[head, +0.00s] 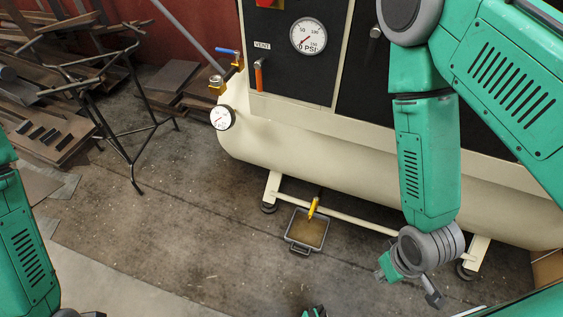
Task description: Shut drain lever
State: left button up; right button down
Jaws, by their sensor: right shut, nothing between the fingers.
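The drain lever, a small yellow handle (313,207), sits under the cream tank (330,165), above a grey drain pan (291,229). The handle slants down over the pan, and its valve body is too small to make out. My right gripper (433,292) is to the right of the lever and pan, apart from both. It is shut and empty, partly hidden by its own wrist. My left arm shows at the left edge, but its gripper is out of the picture.
Brownish liquid is in the pan. A blue lever (228,51), an orange vent lever (259,76) and gauges are on the compressor. A black metal frame (125,110) and scrap stand at the left. The floor left of the pan is clear.

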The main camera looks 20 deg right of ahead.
aim_at(316, 199)
jog(key=i+z, duration=0.35)
jog(key=i+j+z, duration=0.1)
jog(key=i+z, duration=0.2)
jog(key=i, duration=0.15)
